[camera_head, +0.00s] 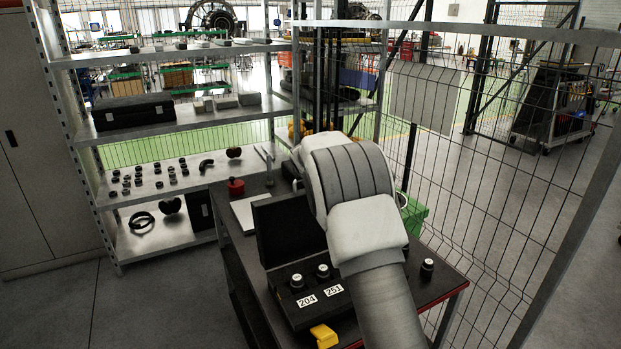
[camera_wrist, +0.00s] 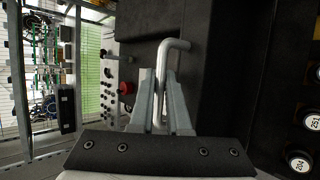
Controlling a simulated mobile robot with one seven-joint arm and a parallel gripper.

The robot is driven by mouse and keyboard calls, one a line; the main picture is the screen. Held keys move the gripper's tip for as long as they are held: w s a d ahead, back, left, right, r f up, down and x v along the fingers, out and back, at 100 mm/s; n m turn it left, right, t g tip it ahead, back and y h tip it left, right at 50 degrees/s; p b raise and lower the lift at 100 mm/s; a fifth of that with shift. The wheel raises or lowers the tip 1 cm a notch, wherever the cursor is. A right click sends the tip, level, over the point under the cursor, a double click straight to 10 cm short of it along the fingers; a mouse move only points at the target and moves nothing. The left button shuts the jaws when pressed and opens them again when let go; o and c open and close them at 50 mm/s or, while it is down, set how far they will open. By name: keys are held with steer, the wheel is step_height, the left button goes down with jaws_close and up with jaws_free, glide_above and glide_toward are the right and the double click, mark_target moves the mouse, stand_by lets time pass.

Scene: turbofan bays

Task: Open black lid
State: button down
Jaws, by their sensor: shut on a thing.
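The black lid (camera_head: 282,228) stands raised at the back of a black case (camera_head: 283,297) on the workbench, seen in the head view. In the wrist view the dark surface of the lid (camera_wrist: 220,55) lies beyond my gripper. A bent metal handle (camera_wrist: 174,44) runs between the fingers of my gripper (camera_wrist: 159,88), which is shut on it. In the head view my arm covers the gripper, the handle and the right part of the lid.
The case holds dark knobs (camera_head: 322,271) with labels 204 and 251. A yellow object (camera_head: 324,336) sits at the bench's front and a red one (camera_head: 236,187) at its back left. A shelf rack (camera_head: 150,190) stands left; a wire fence (camera_head: 480,170) stands right.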

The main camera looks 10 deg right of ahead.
steer(key=c, duration=1.2)
jaws_free()
steer(key=shift+o, duration=0.2)
steer(key=shift+s+r, duration=0.1)
steer(key=b+v, duration=0.3)
steer(key=v, duration=1.4)
steer(key=shift+b, duration=0.3)
steer(key=shift+s, duration=0.1)
